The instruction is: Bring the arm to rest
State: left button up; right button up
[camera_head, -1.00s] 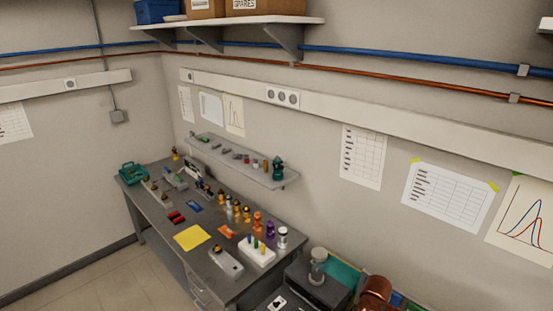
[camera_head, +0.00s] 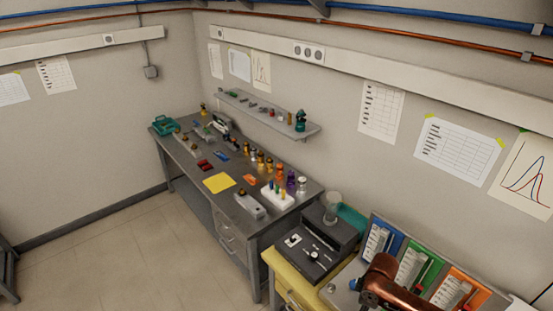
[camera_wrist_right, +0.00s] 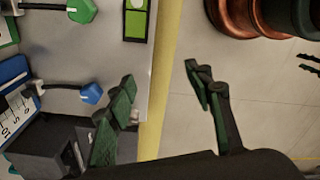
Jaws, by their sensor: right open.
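My right gripper (camera_wrist_right: 160,77) shows in the right wrist view with its two dark fingers spread apart. Nothing is between the fingers. It hangs over the yellow edge (camera_wrist_right: 158,90) of a workbench, with the bench top on the left and floor on the right. In the head view my copper-coloured arm (camera_head: 380,283) shows at the bottom, in front of the coloured panels. The gripper itself is not visible there. My left gripper is in neither view.
Blue (camera_head: 382,240), green (camera_head: 420,262) and orange (camera_head: 460,291) panels stand on the near bench. A dark box (camera_head: 312,248) is beside them. A grey desk (camera_head: 188,160) with several bottles stands along the wall. The floor (camera_head: 120,245) at left is open.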

jog(key=s+a+f+m+t+y, duration=0.25)
jog(key=s+a+f, duration=0.25)
jog(key=s+a, duration=0.35)
jog(key=s+d+m+t+h, duration=0.1)
jog(key=s+d+m+h, duration=0.3)
jog(key=s+d+m, duration=0.9)
jog(key=s+f+n+g+b, duration=0.1)
jog(key=s+f+n+b, duration=0.15)
jog(key=f, duration=1.45)
jog(key=s+f+n+b, duration=0.1)
jog(key=s+f+b, duration=0.2)
jog(key=f, duration=1.4)
pick_arm(q)
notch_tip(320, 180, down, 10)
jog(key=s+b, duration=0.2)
jog(key=b, duration=0.2)
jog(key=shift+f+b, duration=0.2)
jog(key=shift+b, duration=0.2)
pick_arm(e)
jog(key=s+f+n+g, duration=0.1)
jog(key=s+f, duration=1.9)
jog(key=f, duration=0.3)
jog(key=shift+s+f+g+y, duration=0.25)
jog(key=shift+f+g+y, duration=0.1)
jog(key=shift+f, duration=0.05)
